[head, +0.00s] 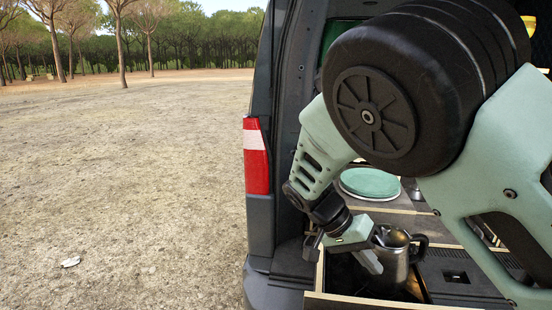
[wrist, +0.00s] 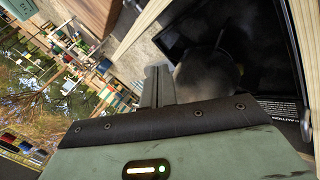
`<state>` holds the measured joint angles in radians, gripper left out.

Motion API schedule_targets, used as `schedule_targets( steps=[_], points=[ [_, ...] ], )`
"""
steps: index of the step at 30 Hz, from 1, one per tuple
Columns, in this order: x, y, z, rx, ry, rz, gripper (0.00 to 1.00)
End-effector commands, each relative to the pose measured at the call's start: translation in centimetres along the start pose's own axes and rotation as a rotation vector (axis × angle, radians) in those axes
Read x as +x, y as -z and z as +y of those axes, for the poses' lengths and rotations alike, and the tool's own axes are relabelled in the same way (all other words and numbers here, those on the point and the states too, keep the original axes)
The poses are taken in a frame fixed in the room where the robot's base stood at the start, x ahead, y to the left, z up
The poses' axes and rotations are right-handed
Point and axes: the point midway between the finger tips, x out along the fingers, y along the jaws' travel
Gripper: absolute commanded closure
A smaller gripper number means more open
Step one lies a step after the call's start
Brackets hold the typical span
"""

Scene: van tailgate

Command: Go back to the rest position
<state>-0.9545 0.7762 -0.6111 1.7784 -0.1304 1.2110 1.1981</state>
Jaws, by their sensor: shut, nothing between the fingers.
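My gripper (head: 368,262) is low in the van's rear opening in the head view, just left of a metal jug. Its fingers are shut and hold nothing; they also show in the wrist view (wrist: 157,88). The steel jug (head: 391,262) with a dark handle stands upright in a wood-edged drawer or tray. The fingers are close beside it; I cannot tell whether they touch. In the wrist view the jug (wrist: 206,72) is dim and partly hidden by my gripper. My arm covers much of the van's interior in the head view.
The pale wooden rim (head: 385,303) of the drawer runs in front of the jug. A round green lid (head: 369,182) lies on the counter behind. The van's red and white tail light (head: 256,157) is at the left of the opening. Open dirt ground (head: 120,190) lies farther left.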

Motion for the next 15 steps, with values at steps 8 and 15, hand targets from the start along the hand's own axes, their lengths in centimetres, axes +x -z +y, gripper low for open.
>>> schedule_targets(
  steps=[8, 15],
  points=[
    [-1.6, -8.9, 4.4, -0.589, 0.39, -0.193, 1.0],
    [-3.8, -15.7, 10.3, -1.043, 0.71, -0.036, 1.0]
  ],
)
